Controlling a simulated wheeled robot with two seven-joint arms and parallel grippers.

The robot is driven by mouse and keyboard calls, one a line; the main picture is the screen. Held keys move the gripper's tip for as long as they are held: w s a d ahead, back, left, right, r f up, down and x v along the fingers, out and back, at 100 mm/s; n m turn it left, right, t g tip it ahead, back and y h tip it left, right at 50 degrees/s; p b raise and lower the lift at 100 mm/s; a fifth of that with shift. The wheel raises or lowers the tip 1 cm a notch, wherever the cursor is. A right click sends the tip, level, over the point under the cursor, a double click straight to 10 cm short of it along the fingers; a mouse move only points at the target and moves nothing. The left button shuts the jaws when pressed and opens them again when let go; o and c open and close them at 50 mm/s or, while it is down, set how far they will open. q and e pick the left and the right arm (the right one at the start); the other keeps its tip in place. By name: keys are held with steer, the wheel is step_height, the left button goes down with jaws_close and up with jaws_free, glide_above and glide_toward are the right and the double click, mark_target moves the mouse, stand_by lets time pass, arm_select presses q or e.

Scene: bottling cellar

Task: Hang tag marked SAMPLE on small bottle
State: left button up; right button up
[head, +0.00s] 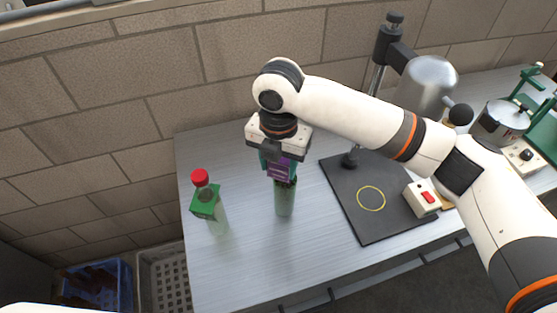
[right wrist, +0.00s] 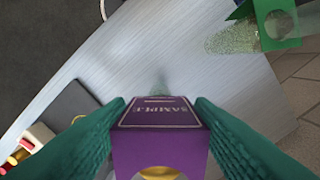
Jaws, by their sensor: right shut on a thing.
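A purple tag (head: 281,170) is between the fingers of my right gripper (head: 278,162), which is shut on it. In the right wrist view the tag (right wrist: 160,140) reads SAMPLE, upside down, between the green fingers (right wrist: 160,128). A green glass bottle (head: 285,200) stands upright on the bench directly below the gripper. Its top is hidden by the tag and fingers, so I cannot tell whether the tag is around its neck. A second bottle (head: 217,222) with a red cap stands to the left, wearing a green tag (head: 206,203). My left gripper is not in view.
On the grey bench (head: 240,265), a black plate (head: 348,210) with a yellow ring and a stand lies to the right. A white box with a red switch (head: 421,199) and a metal pot (head: 502,120) are farther right. The front left of the bench is clear.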

mark_target(278, 176)
steer(key=shift+f, duration=0.9)
steer(key=shift+f, duration=0.3)
steer(key=shift+f, duration=0.2)
stand_by(0.5)
steer(key=shift+f, duration=0.45)
steer(key=shift+f, duration=0.45)
stand_by(0.4)
steer(key=o, duration=0.7)
steer(key=shift+r+p, duration=0.2)
steer(key=shift+p, duration=0.15)
